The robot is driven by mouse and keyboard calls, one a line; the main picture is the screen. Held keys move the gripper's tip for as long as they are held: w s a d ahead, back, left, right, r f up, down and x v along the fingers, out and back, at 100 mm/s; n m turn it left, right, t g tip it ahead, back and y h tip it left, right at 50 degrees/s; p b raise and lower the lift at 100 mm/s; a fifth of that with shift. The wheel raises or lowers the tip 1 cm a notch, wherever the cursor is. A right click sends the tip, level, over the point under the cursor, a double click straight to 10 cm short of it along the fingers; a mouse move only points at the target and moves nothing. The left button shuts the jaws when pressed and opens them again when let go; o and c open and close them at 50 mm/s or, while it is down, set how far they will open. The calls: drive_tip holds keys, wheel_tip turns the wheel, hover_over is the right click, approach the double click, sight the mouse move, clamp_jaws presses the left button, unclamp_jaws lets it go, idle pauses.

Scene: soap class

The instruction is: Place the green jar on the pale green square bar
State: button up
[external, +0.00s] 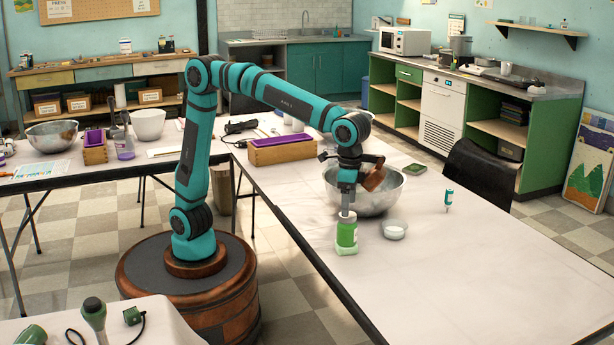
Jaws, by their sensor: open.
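My gripper (347,213) points straight down just above the jar's top. Its jaws are open. From this distance I cannot tell whether the fingertips still touch or surround the jar's top.
A large metal bowl (385,201) stands close behind my gripper, with a brown thing (374,175) over its rim. A small bowl (394,230) of white material is just right of the jar. A small teal bottle (449,199) stands farther right. The table's front right is clear.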

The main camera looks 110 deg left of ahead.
drive_tip(key=shift+r, duration=1.55)
drive_tip(key=shift+s+a+r, duration=0.1)
drive_tip(key=shift+s+r, duration=0.05)
drive_tip(key=shift+s, duration=0.05)
drive_tip(key=s+a+r+t, duration=0.5)
drive_tip(key=s+r, duration=0.2)
drive_tip(key=s, duration=0.1)
drive_tip(key=s+a+r+t, duration=0.4)
drive_tip(key=s+r, duration=0.2)
drive_tip(key=s, duration=0.3)
drive_tip(key=s+a+r+t, duration=0.1)
drive_tip(key=s+t, duration=0.1)
drive_tip(key=s, duration=0.4)
drive_tip(key=s+a+r+t, duration=0.2)
drive_tip(key=s+t, duration=0.1)
drive_tip(key=s, duration=0.4)
drive_tip(key=s+a+r+m+t, duration=0.1)
drive_tip(key=s+a+t, duration=0.1)
drive_tip(key=s, duration=0.4)
drive_tip(key=shift+s+r+t, duration=0.15)
drive_tip(key=shift+r+t, duration=0.25)
drive_tip(key=shift+t, duration=0.3)
